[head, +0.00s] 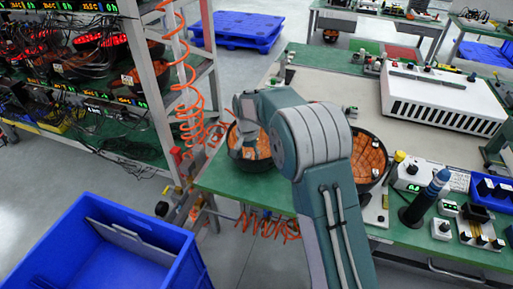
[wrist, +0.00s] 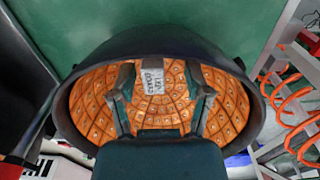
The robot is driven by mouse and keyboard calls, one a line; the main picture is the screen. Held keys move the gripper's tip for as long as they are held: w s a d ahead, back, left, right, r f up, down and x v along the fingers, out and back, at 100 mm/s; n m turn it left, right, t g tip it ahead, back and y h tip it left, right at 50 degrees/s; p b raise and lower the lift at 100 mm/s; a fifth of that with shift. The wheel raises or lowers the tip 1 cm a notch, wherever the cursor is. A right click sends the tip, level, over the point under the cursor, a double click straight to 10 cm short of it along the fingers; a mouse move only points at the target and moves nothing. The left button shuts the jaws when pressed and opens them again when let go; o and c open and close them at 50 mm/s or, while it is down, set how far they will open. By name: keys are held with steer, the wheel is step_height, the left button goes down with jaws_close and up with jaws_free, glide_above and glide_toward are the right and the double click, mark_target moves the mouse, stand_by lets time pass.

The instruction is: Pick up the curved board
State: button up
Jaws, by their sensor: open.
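The curved board (wrist: 160,118) is an orange, bowl-shaped panel of small tiles inside a round black rim, with a white label near its middle. It fills much of the wrist view. In the head view, this board (head: 263,150) lies near the left edge of the green table, partly hidden by my arm. My gripper (wrist: 162,92) is open, its two fingers apart over the board's inside, one on either side of the label. I cannot tell whether the fingertips touch it. In the head view, my gripper (head: 243,143) is over the board.
A second orange curved board (head: 368,157) lies on the table (head: 222,181), right of my arm. A blue crate (head: 135,225) stands on the floor at front left. A rack (head: 150,75) with orange coiled cables stands left of the table. A white unit (head: 440,95) sits at the back right.

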steer(key=shift+d+f, duration=0.25)
steer(key=shift+f, duration=0.1)
steer(key=shift+a, duration=0.1)
jaws_close()
